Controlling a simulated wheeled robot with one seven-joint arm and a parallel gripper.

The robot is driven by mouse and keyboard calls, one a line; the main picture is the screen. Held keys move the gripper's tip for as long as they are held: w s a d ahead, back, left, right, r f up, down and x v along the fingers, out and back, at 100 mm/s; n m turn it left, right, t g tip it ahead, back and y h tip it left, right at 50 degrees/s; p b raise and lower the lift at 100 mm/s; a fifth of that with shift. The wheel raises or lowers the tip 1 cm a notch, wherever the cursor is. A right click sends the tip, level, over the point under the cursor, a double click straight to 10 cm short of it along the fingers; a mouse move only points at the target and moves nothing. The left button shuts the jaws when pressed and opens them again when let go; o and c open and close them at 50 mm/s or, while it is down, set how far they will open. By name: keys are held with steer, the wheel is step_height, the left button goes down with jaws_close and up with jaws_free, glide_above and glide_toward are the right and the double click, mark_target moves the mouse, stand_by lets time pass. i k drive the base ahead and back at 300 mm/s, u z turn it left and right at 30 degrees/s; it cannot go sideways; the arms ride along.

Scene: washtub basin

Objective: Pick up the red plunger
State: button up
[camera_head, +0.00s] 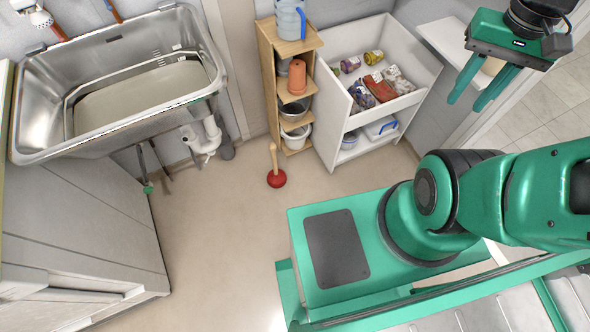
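The red plunger (276,179) stands on the floor in the middle of the room. Its red rubber cup is down and its light wooden handle points up. My gripper (481,98) is at the upper right, high above and well to the right of the plunger. Its two green fingers are apart with nothing visible between them. The plunger is in full view and nothing touches it.
A metal washtub (117,81) is at the upper left with white drain pipes below. A wooden shelf (295,97) with pots stands behind the plunger, beside a white cabinet (327,124) with an open drawer. Floor around the plunger is clear.

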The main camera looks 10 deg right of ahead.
mark_target(277, 178)
steer(key=z, duration=2.3)
steer(key=k, duration=1.25)
steer(key=u, duration=1.6)
steer(key=i, duration=1)
